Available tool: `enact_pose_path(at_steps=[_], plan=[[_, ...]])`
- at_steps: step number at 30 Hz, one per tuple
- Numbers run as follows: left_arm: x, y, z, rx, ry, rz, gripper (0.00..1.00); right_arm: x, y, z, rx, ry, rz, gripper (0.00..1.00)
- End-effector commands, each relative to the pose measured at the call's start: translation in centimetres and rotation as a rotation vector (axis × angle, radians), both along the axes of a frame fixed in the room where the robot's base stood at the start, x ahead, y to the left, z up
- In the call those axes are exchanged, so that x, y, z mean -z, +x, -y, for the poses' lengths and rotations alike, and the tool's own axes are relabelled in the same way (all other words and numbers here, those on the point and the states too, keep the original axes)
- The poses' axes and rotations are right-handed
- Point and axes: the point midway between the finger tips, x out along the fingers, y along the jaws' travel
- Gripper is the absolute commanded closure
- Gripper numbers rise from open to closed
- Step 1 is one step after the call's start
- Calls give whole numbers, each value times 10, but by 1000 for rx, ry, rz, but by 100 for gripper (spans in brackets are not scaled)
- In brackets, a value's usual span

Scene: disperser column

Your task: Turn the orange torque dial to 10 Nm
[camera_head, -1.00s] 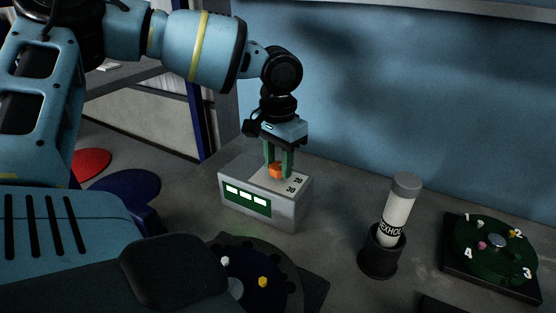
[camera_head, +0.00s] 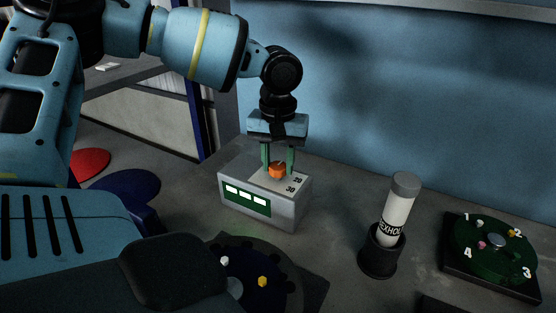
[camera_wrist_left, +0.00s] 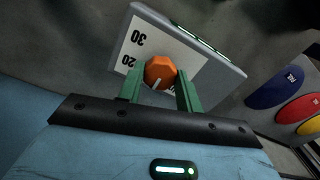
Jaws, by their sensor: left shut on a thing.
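The orange torque dial (camera_head: 277,170) sits on the white top panel of a grey box (camera_head: 290,215). My left gripper (camera_head: 279,168) points down at it, with its green fingers on either side, shut on the dial. In the left wrist view the dial (camera_wrist_left: 160,70) shows between the fingertips (camera_wrist_left: 161,80). A white mark on the dial points toward the bottom of that picture, between the 20 and a partly hidden label beside the right-hand finger. The 30 is farther round. My right gripper is not in view.
A capped bottle (camera_head: 398,210) stands tilted in a black holder (camera_head: 380,255) right of the box. A green numbered disc (camera_head: 490,250) lies at the far right. A dark round tray (camera_head: 245,275) is in front. A blue wall (camera_head: 400,90) rises behind.

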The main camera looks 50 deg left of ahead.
Motion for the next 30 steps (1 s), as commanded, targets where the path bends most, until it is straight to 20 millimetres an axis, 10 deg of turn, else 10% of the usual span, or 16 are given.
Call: enact_pose_path(at_steps=[11,12,16,30], plan=[[0,0,0,-6,0,0,88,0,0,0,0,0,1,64],[0,0,0,-6,0,0,60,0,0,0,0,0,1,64],[0,0,0,-5,0,0,43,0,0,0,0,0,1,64],[-19,1,0,-5,0,5,43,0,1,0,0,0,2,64]])
